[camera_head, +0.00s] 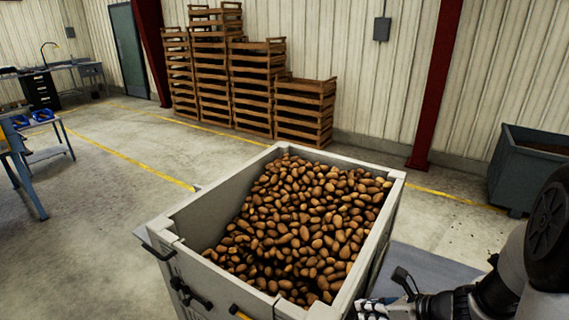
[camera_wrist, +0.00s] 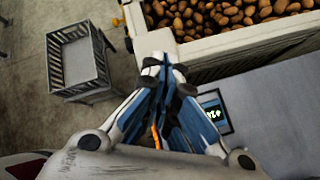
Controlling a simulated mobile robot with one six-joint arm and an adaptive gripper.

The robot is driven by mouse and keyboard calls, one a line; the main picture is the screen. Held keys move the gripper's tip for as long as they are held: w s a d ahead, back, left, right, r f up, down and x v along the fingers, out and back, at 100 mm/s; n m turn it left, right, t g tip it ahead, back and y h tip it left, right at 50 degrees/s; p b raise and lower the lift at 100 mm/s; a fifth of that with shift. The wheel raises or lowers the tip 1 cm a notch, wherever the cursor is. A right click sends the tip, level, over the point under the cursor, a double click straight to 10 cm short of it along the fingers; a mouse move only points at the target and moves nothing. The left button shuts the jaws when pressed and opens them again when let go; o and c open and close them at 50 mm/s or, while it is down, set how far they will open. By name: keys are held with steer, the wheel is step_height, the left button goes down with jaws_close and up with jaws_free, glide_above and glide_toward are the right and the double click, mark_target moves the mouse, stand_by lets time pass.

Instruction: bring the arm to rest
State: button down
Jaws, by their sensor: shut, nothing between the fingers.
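My gripper (camera_wrist: 160,62) is shut and empty in the wrist view, its fingertips together just outside the grey bin's wall. In the head view, part of my arm shows at the lower right, with my gripper (camera_head: 372,308) low at the frame's bottom edge beside the bin's near right corner. The large grey bin (camera_head: 395,215) is filled with brown potatoes (camera_head: 305,225). Its rim (camera_wrist: 235,45) also shows at the top right of the wrist view.
A small display (camera_wrist: 214,112) lies right of my gripper on a grey surface (camera_wrist: 270,110). A grey basket (camera_wrist: 75,65) stands at left in the wrist view. Wooden crates (camera_head: 255,85) are stacked along the back wall. A dark bin (camera_head: 530,165) stands at right.

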steer(key=s+a+r+n+g+h, duration=0.1)
steer(key=s+a+r+n+g, duration=0.2)
steer(key=s+a+r+n, duration=1)
steer(key=s+d+r+n+h, duration=0.2)
steer(key=s+d+n, duration=0.1)
steer(key=n, duration=0.6)
steer(key=s+d+r+n+t+h, duration=0.1)
steer(key=s+d+r+n+h, duration=0.1)
steer(key=n, duration=0.7)
steer(key=shift+s+d+r+h, duration=0.2)
steer(key=shift+s+d+h, duration=0.5)
steer(key=shift+s, duration=0.1)
steer(key=shift+d, duration=0.1)
